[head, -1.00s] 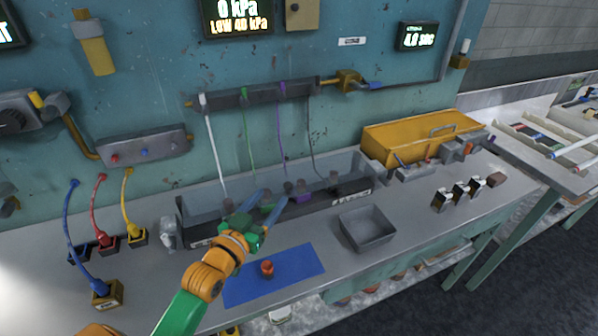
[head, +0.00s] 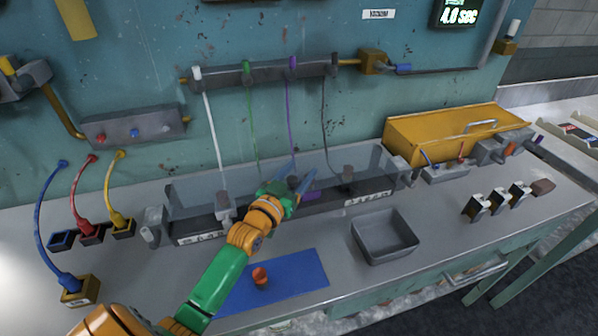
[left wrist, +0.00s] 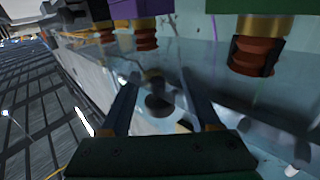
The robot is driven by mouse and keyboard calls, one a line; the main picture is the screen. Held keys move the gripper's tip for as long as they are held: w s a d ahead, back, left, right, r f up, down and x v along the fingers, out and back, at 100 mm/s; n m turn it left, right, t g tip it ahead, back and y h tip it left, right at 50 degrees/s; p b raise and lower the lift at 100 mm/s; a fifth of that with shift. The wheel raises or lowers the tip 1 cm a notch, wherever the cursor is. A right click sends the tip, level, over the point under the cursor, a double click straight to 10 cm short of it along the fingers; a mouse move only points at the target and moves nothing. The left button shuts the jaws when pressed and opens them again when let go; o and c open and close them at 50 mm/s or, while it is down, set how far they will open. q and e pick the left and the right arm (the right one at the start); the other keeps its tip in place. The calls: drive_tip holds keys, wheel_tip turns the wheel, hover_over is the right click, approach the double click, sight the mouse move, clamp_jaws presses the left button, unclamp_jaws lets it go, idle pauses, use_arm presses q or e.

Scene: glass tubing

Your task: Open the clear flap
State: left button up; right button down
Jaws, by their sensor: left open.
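The clear flap (head: 190,196) is a long see-through panel along the front of the dark tube trough at the foot of the wall. It appears down, with tube ends and fittings showing through it. My left gripper (head: 304,172) is open, with its two blue fingers at the middle of the flap. In the left wrist view the open fingers (left wrist: 162,82) point at the clear, reflective surface, with nothing seen between them. I cannot tell whether they touch it. Red-brown ribbed fittings (left wrist: 256,55) show close above the fingers. My right gripper is not in view.
A blue mat (head: 295,278) with a small orange-red piece (head: 260,277) lies in front of the trough. A grey open bin (head: 371,243) stands to its right. A yellow box (head: 440,132) is at the back right. Plugs with coloured cables (head: 92,232) stand at the left.

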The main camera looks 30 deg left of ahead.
use_arm(q)
drive_tip(key=shift+s, duration=0.1)
clamp_jaws()
idle(1.3)
